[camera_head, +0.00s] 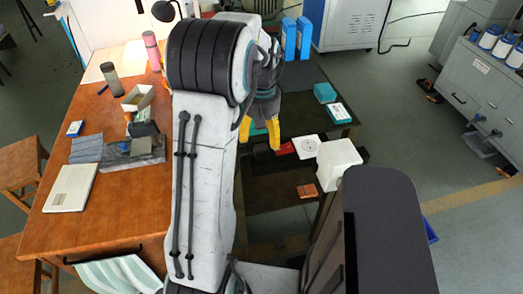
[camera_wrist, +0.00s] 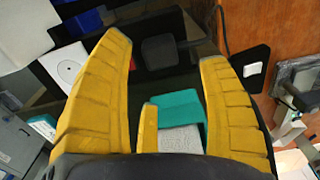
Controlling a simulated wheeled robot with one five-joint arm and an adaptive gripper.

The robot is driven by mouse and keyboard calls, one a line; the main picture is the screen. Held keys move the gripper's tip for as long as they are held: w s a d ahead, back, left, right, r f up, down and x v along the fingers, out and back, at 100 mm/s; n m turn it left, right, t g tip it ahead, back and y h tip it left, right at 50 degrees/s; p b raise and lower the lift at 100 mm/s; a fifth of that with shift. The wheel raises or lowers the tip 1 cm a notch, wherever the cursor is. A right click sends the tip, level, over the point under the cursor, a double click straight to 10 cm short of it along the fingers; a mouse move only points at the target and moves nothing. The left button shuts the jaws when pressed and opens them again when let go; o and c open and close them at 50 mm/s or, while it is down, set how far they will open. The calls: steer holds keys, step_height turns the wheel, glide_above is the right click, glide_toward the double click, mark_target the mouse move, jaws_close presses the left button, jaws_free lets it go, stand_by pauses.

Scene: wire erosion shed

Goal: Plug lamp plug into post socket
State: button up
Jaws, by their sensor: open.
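My gripper (camera_head: 260,132) is open, its yellow fingers pointing down over the dark bench. It also shows in the wrist view (camera_wrist: 165,50), with nothing held between the fingers. A dark block (camera_wrist: 160,50) with a short dark piece on its right side lies beyond and between the fingertips; it may be the lamp plug, but I cannot tell surely. The white square plate with a round socket face (camera_head: 309,146) is right of my gripper, beside a white box (camera_head: 340,165). The plate also shows left of the left finger in the wrist view (camera_wrist: 68,63). The black lamp (camera_head: 165,10) stands at the back.
A teal box (camera_wrist: 180,108) and a grey textured piece (camera_wrist: 180,138) show between the fingers. A red item (camera_head: 285,148) lies near the socket plate. The wooden table (camera_head: 110,215) on the left holds a tray and bottles. Blue containers (camera_head: 297,38) stand at the back.

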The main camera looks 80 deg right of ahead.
mark_target(262, 147)
steer(key=shift+a+f+p, duration=0.1)
steer(key=shift+f+p, duration=0.35)
steer(key=shift+f, duration=2.1)
steer(key=c, duration=1.2)
steer(key=shift+o, duration=0.2)
steer(key=shift+r, duration=0.15)
step_height(262, 147, up, 4)
steer(key=shift+f+b, duration=0.1)
steer(key=shift+b, duration=0.25)
steer(key=s+r, duration=0.2)
steer(key=s, duration=0.1)
steer(key=s+r, duration=0.2)
steer(key=s, duration=0.1)
steer(key=s+a+r+b, duration=0.1)
steer(key=s, duration=0.3)
steer(key=shift+r, duration=0.4)
steer(key=shift+s+a+r, duration=0.2)
steer(key=shift+s+r, duration=0.35)
steer(key=shift+s, duration=0.25)
